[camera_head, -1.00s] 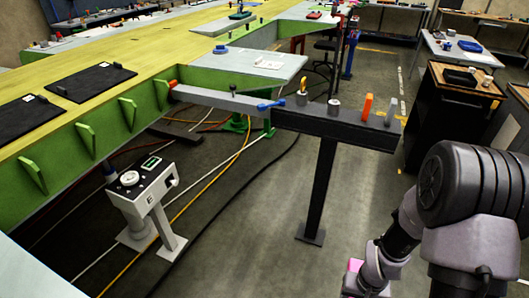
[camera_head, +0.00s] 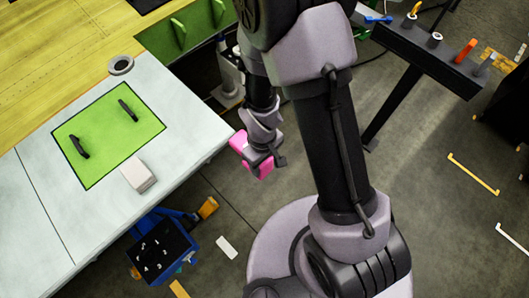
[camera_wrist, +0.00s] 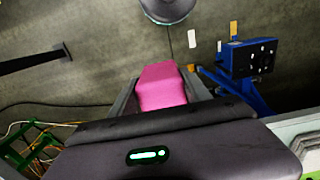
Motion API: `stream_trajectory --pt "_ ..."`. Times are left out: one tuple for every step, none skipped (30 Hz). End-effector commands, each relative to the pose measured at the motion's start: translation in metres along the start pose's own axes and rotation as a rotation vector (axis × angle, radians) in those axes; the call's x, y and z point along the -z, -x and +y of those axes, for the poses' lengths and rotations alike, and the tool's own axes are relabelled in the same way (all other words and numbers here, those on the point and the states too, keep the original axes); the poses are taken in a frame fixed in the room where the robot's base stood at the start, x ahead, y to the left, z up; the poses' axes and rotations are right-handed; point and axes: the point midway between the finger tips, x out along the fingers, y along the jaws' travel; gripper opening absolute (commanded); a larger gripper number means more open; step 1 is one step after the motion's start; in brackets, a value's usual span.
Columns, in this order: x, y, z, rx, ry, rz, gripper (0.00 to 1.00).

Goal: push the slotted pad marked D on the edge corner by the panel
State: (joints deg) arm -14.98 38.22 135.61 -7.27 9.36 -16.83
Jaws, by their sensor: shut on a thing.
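My gripper (camera_head: 262,161) is shut on a pink block (camera_head: 241,143), probably the slotted pad; no D or slot shows on it. In the wrist view the pink block (camera_wrist: 162,88) sits between the two grey fingers. My gripper holds it in the air over the floor, just off the right edge of the pale table (camera_head: 190,100). The green panel (camera_head: 108,140) with two black handles lies on that table, left of my gripper. The table's edge corner nearest the pad is partly hidden by my arm.
A white block (camera_head: 138,174) and a grey ring (camera_head: 120,65) lie on the table beside the panel. A blue stand (camera_head: 165,245) is below the table's front edge; it also shows in the wrist view (camera_wrist: 245,60). A dark beam (camera_head: 420,58) stands at the right.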

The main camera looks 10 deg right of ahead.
Motion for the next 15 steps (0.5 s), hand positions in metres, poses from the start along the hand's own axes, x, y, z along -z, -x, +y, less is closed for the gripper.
stream_trajectory --pt "0.005 -0.001 0.000 0.000 0.001 0.001 0.15" --pt "0.008 -0.001 0.000 0.000 0.000 0.001 0.15" --pt "0.013 -0.001 0.000 -0.001 0.000 0.002 0.15" --pt "0.017 -0.001 0.000 0.000 -0.001 0.001 0.15" --pt "0.021 0.000 0.000 0.000 -0.002 0.001 0.15" --pt "0.027 0.000 0.000 0.000 -0.002 0.001 0.15" --pt "0.031 0.000 0.000 0.000 -0.002 0.002 0.15" --pt "0.034 0.000 0.000 0.000 -0.003 0.001 0.15" --pt "0.039 0.000 0.000 0.000 -0.003 0.001 0.15" --pt "0.042 0.000 0.001 0.000 -0.003 0.002 0.15" --pt "0.044 0.000 0.001 0.000 -0.003 0.002 0.15" --pt "0.048 0.000 0.001 0.000 -0.003 0.001 0.15" --pt "0.050 0.000 0.001 0.000 -0.004 0.001 0.15" --pt "0.051 0.000 0.001 0.000 -0.004 0.000 0.15" --pt "0.053 0.000 0.001 0.000 -0.003 0.001 0.15"
